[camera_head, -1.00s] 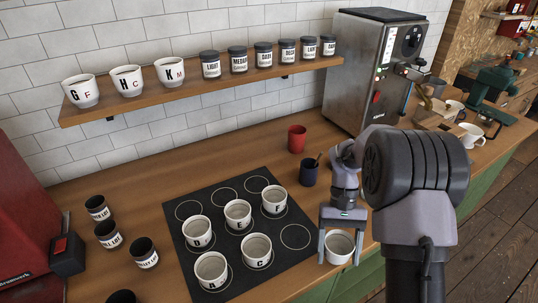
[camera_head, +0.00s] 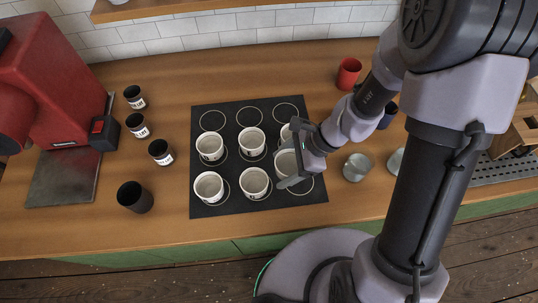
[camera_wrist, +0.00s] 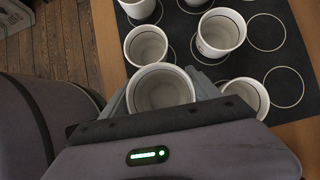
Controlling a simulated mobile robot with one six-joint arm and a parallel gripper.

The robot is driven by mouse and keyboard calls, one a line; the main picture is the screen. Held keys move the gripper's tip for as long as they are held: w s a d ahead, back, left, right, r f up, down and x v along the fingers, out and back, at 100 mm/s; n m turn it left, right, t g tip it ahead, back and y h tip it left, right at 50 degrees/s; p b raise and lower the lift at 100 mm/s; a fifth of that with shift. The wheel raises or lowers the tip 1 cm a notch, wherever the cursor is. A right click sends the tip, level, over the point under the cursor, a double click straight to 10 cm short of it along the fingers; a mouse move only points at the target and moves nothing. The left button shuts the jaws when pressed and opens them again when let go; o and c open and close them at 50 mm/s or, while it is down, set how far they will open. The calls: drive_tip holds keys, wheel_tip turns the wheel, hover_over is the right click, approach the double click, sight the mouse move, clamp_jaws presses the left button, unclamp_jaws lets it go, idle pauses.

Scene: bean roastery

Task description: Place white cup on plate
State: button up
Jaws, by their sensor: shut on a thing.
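My gripper (camera_head: 290,158) is shut on a white cup (camera_head: 285,164), with its fingers on either side of the rim. The held cup looks upright and shows from above in the wrist view (camera_wrist: 163,92). It is at the right side of the black plate (camera_head: 232,208), which is marked with white rings. I cannot tell if its base touches the plate. Other white cups (camera_head: 208,187) (camera_head: 255,183) (camera_head: 210,146) (camera_head: 251,141) stand on the plate. Another white cup (camera_head: 287,132) is partly hidden behind my gripper.
The plate's far row of rings (camera_head: 250,114) is empty. A metal cup (camera_head: 357,167) stands right of the plate, with a red cup (camera_head: 349,73) behind. Several black canisters (camera_head: 135,197) and a red machine (camera_head: 55,80) are at left.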

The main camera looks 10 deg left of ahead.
sight(289, 172)
wheel_tip(289, 172, down, 6)
drive_tip(key=shift+w+f+b, duration=0.1)
drive_tip(key=shift+f+b, duration=0.05)
drive_tip(key=shift+b, duration=0.85)
drive_tip(key=shift+f, duration=0.15)
drive_tip(key=o, duration=1.6)
